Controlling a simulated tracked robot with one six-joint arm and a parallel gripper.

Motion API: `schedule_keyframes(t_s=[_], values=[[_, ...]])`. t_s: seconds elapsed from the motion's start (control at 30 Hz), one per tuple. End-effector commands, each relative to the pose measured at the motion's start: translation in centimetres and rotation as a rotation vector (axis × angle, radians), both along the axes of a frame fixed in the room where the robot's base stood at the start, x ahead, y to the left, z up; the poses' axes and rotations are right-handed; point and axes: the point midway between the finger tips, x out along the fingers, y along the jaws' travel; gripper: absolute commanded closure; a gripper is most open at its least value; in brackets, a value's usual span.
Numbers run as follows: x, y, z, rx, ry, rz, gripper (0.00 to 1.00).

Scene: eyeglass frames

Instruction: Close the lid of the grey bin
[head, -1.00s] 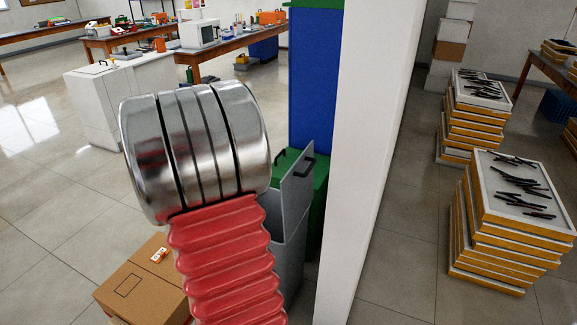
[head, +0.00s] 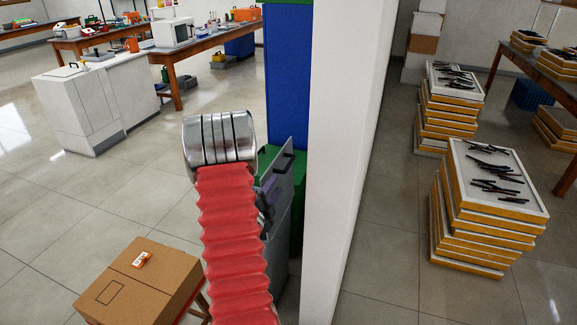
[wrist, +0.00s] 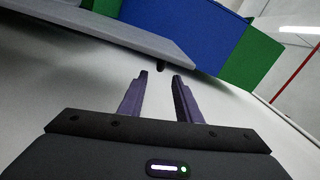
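The grey bin (head: 283,262) stands left of the white wall end in the head view, partly hidden by my red-sleeved arm. Its grey lid (head: 283,172) stands raised, steeply upright, with a black handle near its top. My gripper (head: 266,203) shows as a small purple and grey part beside the lid, partly behind my arm. In the wrist view my gripper (wrist: 160,75) has two purple fingers spread apart with nothing between them. A grey panel, seemingly the lid (wrist: 110,28), lies just beyond the fingertips. I cannot tell whether they touch it.
A white wall end (head: 340,170) rises close to the bin's right. A cardboard box (head: 145,285) is at the front left. Stacked trays (head: 490,210) stand beyond the wall. Open floor lies left.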

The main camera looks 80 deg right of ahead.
Motion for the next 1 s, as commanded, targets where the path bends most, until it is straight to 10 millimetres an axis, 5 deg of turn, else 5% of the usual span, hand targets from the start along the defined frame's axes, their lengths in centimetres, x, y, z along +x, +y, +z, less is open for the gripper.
schedule_keyframes(t_s=[0.37, 1.0], values=[[-0.5, -1.2, 0.0, 0.001, 0.0, -0.008, 0.69], [-1.5, -10.5, 0.0, 0.001, 0.0, -0.009, 0.69]])
